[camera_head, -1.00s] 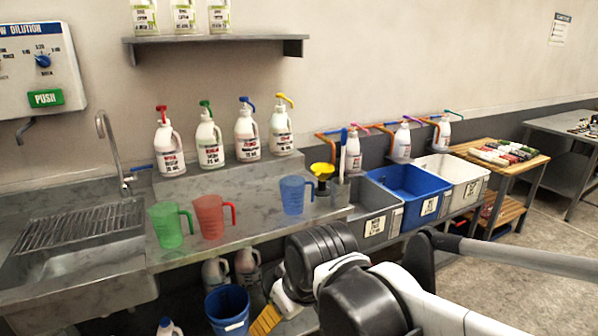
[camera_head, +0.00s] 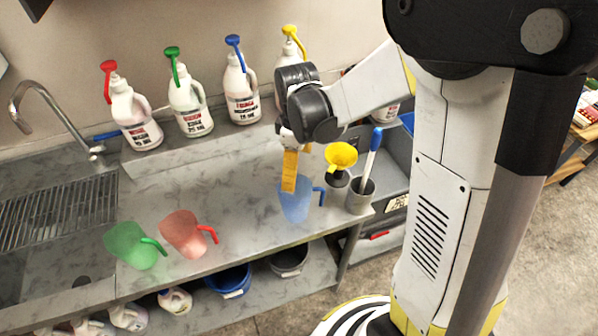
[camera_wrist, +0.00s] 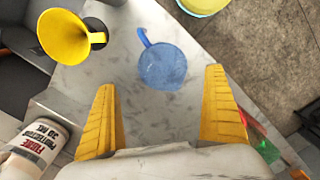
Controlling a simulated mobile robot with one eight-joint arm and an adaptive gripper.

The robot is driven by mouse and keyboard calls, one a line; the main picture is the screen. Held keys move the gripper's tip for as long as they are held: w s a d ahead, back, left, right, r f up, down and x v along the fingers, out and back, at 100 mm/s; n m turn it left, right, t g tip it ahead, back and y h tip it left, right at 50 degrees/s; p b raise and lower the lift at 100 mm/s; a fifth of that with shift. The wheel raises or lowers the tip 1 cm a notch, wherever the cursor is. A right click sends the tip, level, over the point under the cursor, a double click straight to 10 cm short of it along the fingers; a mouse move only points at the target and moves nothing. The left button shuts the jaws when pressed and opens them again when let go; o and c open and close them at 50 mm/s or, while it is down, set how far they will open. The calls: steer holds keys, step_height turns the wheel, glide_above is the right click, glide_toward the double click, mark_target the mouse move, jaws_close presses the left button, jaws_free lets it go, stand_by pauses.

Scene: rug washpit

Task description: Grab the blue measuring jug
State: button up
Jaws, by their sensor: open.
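The blue measuring jug (camera_head: 294,204) stands on the grey counter in the head view, its handle to the right. In the wrist view the jug (camera_wrist: 162,68) is seen from above, with its handle pointing up and left. My gripper (camera_head: 290,180) has yellow fingers and hangs above the jug, in front of part of it in the head view. In the wrist view my gripper (camera_wrist: 165,115) is open, with its fingers wide apart and nothing between them. The jug lies beyond the fingertips, roughly centred between them. Whether any finger touches it cannot be told.
A yellow funnel (camera_head: 341,155) and a grey cup (camera_head: 360,196) holding a blue-handled tool stand close right of the jug. Red (camera_head: 183,234) and green (camera_head: 131,246) jugs stand to the left. Several pump bottles line the raised shelf behind. Counter between red and blue jugs is clear.

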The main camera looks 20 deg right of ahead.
mark_target(299, 192)
steer(key=f, duration=0.3)
steer(key=f+b, duration=0.1)
steer(key=f, duration=0.6)
steer(key=shift+s+b, duration=0.3)
steer(key=shift+b, duration=0.1)
steer(key=c, duration=1.4)
